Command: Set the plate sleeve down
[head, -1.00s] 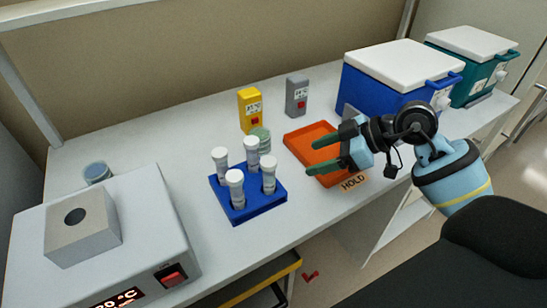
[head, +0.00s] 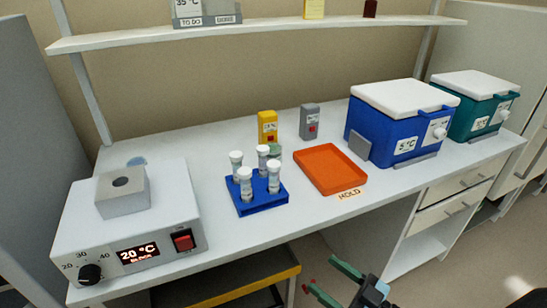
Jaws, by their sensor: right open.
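I cannot pick out a plate sleeve for certain in the head view. A flat grey piece (head: 359,145) stands upright against the blue cooler's left front. The orange tray (head: 331,189) lies empty on the bench, with a HOLD label (head: 352,194) at its front edge. My right gripper (head: 334,282) is at the bottom of the view, in front of and apart from the bench. Its green fingers are spread with nothing between them. My left gripper is not in view.
A blue rack (head: 262,204) holds several white-capped tubes. A heater block (head: 130,235) reads 20 °C at left. Yellow (head: 267,127) and grey (head: 310,121) boxes stand behind. Blue (head: 385,135) and teal (head: 462,115) coolers stand at right. A shelf (head: 270,33) hangs above.

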